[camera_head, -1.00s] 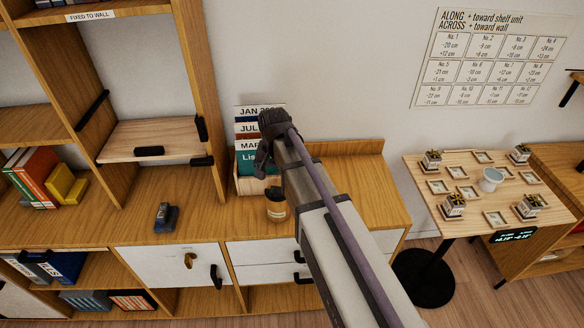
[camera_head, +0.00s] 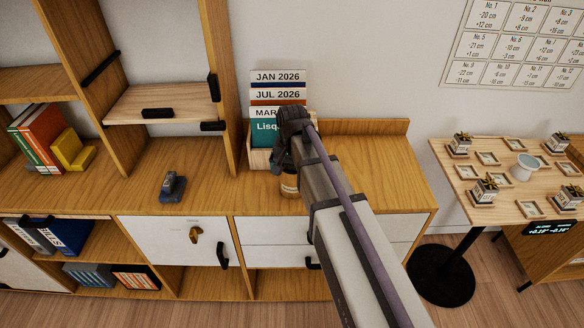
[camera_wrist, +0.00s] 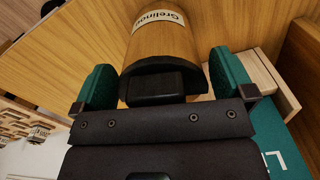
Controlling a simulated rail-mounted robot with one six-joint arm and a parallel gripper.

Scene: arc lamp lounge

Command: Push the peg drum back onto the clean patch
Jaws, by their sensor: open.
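The peg drum (camera_head: 290,184) appears to be the small wood-coloured cylinder with a pale label, standing on the cabinet top below my gripper. The wrist view shows a wooden cylinder (camera_wrist: 163,42) with a dark end and a printed label, close ahead of my gripper. My gripper (camera_wrist: 163,82) is open, with a green-padded finger on each side of the cylinder's dark end. I cannot tell whether the fingers touch it. In the head view my gripper (camera_head: 291,138) is above the drum and partly hides it. I cannot make out the clean patch.
A box of dated cards (camera_head: 263,157) stands behind the drum against the wall. A dark stapler-like object (camera_head: 172,187) lies to the left, with bare cabinet top (camera_head: 215,180) between. A tall shelf post (camera_head: 219,90) rises at left. A table with small plants (camera_head: 515,168) stands at right.

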